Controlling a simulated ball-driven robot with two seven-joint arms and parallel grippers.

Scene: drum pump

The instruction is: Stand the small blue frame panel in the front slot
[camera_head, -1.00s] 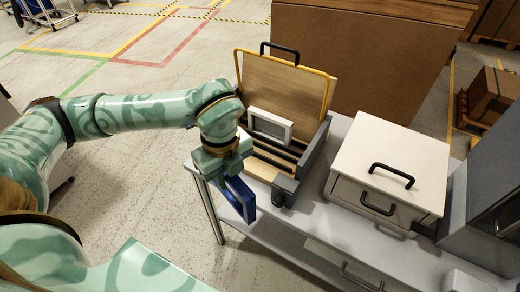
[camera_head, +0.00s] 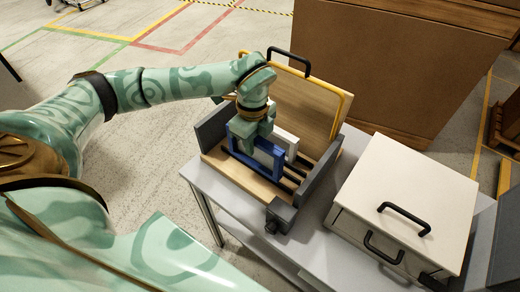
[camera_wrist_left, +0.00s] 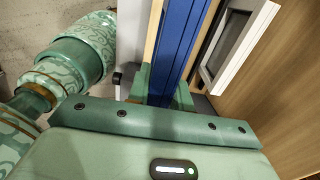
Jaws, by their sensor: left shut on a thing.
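The small blue frame panel (camera_head: 268,163) is upright over the front part of the slotted rack (camera_head: 236,178). My left gripper (camera_head: 256,135) is shut on its top edge from above. In the left wrist view the blue panel (camera_wrist_left: 179,40) runs up between the fingers (camera_wrist_left: 165,88). The rack has a wooden base, black slot rails (camera_head: 293,177) and grey end walls. The panel's lower edge is close to the base and rails; I cannot tell whether it sits in the front slot. My right gripper is out of view.
A white frame panel (camera_head: 290,142) stands just behind the blue one, and also shows in the wrist view (camera_wrist_left: 238,45). A tall yellow-edged wooden panel (camera_head: 310,105) stands at the back. A white box with black handles (camera_head: 405,195) is to the right on the grey table.

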